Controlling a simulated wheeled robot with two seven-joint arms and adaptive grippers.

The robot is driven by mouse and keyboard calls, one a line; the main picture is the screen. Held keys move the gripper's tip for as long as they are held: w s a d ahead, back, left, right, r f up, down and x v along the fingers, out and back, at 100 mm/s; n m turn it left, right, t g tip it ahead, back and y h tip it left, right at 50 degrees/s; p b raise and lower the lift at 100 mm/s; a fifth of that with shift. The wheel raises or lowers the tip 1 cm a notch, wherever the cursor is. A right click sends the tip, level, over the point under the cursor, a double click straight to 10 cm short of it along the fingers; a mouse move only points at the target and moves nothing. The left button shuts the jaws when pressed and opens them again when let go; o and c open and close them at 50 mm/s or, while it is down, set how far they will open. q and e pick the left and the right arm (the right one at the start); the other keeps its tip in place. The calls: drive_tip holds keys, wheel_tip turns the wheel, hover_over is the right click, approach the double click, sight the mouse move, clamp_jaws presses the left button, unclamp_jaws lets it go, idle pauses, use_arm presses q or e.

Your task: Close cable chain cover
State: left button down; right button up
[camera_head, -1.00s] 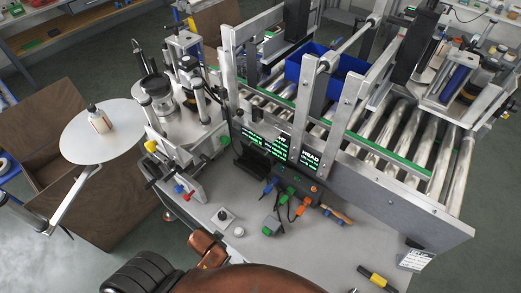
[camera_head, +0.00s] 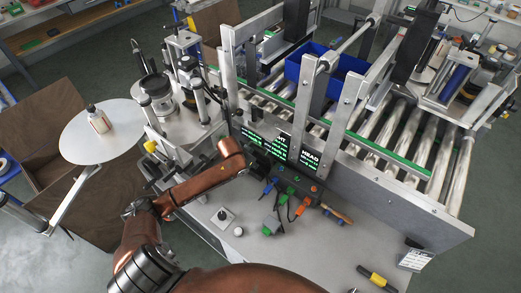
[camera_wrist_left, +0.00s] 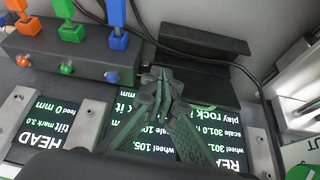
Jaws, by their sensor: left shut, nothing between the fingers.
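A black two-part piece, which looks like the cable chain cover, shows in the left wrist view (camera_wrist_left: 205,42): a narrow raised bar and a wider flat panel with a gap between them. In the head view my left arm mostly hides it. My left gripper (camera_wrist_left: 163,80) is shut and empty, its fingertips over the near left part of the black panel; I cannot tell whether they touch it. In the head view the left gripper (camera_head: 256,158) is dark and hard to make out against the black piece. My right gripper is not in view.
Label screens with green text (camera_head: 305,160) stand beside the black piece. A control box with coloured plugs (camera_wrist_left: 75,55) and loose cables lies close by. A roller conveyor (camera_head: 400,135) runs behind a metal frame.

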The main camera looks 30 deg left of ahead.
use_arm(q)
approach(259, 153)
drive_tip(key=r, duration=0.2)
drive_tip(key=shift+n+t, duration=0.3)
drive_tip(key=shift+n, duration=0.2)
drive_tip(key=b+x, duration=0.2)
drive_tip(key=x, duration=0.6)
drive_tip(key=shift+w+f+b, duration=0.3)
drive_tip(key=shift+w+b, duration=0.05)
drive_tip(key=shift+w+f, duration=0.4)
drive_tip(key=shift+f, duration=0.15)
drive_tip(key=shift+d, duration=0.15)
drive_tip(key=shift+s, duration=0.15)
